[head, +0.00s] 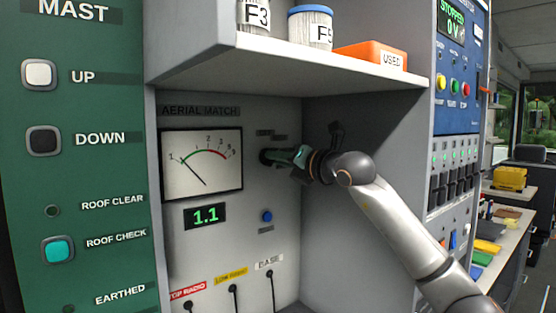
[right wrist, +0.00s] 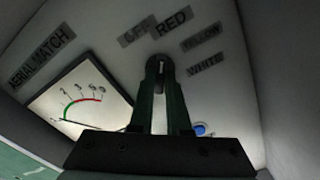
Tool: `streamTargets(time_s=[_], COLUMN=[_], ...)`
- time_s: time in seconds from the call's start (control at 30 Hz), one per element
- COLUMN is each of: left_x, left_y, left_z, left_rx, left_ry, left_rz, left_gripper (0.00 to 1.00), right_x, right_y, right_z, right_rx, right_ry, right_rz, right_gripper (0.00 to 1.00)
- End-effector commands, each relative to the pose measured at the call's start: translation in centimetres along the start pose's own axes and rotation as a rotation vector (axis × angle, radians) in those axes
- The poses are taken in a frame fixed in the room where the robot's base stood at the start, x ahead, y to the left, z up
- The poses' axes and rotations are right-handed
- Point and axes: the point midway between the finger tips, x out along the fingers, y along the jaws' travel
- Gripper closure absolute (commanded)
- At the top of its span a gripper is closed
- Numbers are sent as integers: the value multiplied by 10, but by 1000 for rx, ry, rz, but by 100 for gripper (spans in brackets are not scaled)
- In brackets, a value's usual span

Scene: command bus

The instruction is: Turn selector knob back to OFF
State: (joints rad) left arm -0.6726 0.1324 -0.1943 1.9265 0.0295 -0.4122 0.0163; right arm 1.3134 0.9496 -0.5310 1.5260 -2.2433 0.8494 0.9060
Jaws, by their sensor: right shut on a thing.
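The dark selector knob (head: 265,156) sits on the grey AERIAL MATCH panel, right of the meter. In the right wrist view the knob (right wrist: 160,64) is between my fingertips, with a small pale mark on its face. Labels OFF (right wrist: 138,34), RED (right wrist: 170,24), YELLOW (right wrist: 202,38) and WHITE (right wrist: 205,65) fan around it. The mark points roughly upward in that view; I cannot tell exactly which label it meets. My right gripper (head: 279,156) is shut on the knob, and its fingers partly hide it. My left gripper is not in view.
The meter (head: 202,163) and a 1.1 display (head: 206,216) are left of the knob. A blue button (head: 267,216) is below. A shelf (head: 290,62) with containers overhangs the recess. A side wall (head: 365,130) stands close to my right arm.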

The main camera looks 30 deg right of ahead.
Motion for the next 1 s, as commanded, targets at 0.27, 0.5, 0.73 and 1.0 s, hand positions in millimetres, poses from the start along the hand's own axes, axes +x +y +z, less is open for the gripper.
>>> streamTargets(time_s=[0.27, 0.5, 0.73, 1.0], left_x=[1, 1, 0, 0], left_y=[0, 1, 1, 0], left_z=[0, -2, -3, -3], left_rx=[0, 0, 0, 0], left_ry=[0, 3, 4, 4], left_rz=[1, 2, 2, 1], left_gripper=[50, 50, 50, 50], right_x=[0, 0, 0, 0], right_y=[0, 0, 0, 0], right_z=[0, 0, 1, 1], right_rx=[-197, -389, -535, -626], right_ry=[0, -1, -1, -2], right_rz=[-1, -1, -1, 0], right_gripper=[100, 100, 100, 100])
